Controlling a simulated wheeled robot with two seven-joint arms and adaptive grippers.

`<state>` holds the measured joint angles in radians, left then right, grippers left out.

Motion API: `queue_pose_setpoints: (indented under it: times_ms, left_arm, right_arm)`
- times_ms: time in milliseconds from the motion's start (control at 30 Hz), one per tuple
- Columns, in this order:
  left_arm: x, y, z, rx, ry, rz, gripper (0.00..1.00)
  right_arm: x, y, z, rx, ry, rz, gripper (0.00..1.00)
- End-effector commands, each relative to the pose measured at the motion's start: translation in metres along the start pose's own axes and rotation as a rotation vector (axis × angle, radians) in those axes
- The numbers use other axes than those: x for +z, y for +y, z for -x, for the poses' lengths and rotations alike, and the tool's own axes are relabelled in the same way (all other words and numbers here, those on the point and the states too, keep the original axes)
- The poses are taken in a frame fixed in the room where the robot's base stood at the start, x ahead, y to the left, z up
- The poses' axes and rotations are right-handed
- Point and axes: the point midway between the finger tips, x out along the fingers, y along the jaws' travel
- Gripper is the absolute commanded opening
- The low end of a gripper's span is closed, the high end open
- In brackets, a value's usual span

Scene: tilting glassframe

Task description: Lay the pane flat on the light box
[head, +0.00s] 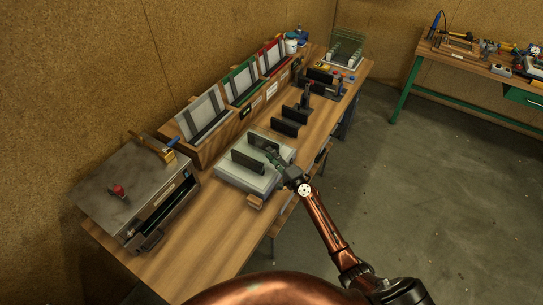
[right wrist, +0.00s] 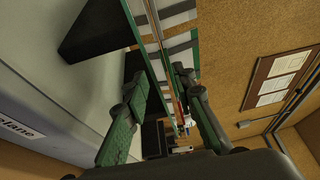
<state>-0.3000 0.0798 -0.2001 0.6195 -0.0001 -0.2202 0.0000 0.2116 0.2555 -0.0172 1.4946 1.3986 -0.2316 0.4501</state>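The light box seems to be the low pale grey box (head: 240,181) on the workbench. Two dark upright blocks stand on it, a near one (head: 248,161) and a far one (head: 264,142). My right gripper (head: 274,158) is low over its right side by the blocks. In the right wrist view, its green fingers (right wrist: 160,80) are apart with a gap between them. A thin strip-like edge runs through or behind that gap; I cannot tell whether it is the pane. I cannot clearly make out a clear pane on the box. My left gripper is out of view.
A wooden rack (head: 222,136) with framed panels stands behind the box. A grey metal case (head: 125,190) is at the left end of the workbench (head: 200,250). Dark stands (head: 288,127) and a rack of glass panes (head: 345,50) lie farther along. Open floor is at right.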

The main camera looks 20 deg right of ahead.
Motion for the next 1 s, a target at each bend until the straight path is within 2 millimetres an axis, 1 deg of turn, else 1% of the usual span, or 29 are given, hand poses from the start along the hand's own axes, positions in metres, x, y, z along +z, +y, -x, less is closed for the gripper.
queue_pose_setpoints:
  times_ms: [233,367,467,600,800,900,1000]
  left_arm:
    - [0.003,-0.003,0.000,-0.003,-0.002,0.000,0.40]
    - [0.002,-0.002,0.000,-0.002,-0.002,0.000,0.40]
    - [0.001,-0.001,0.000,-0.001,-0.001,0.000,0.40]
    - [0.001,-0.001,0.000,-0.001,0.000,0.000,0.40]
    - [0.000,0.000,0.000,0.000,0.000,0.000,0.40]
    - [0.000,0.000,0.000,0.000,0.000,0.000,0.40]
    - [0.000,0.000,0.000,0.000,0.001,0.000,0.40]
  right_arm:
    - [0.000,0.003,0.002,0.005,0.000,0.000,0.25]
    - [0.000,0.003,0.011,0.005,0.000,0.002,0.25]
    - [0.000,0.003,0.027,0.004,0.001,0.000,0.25]
    - [-0.001,0.003,0.057,0.005,0.002,0.001,0.25]
    - [0.000,0.002,0.096,0.003,0.000,0.000,0.25]
    - [-0.001,0.002,0.109,0.003,0.000,0.001,0.25]
    - [0.000,0.001,0.117,0.002,0.000,0.000,0.25]
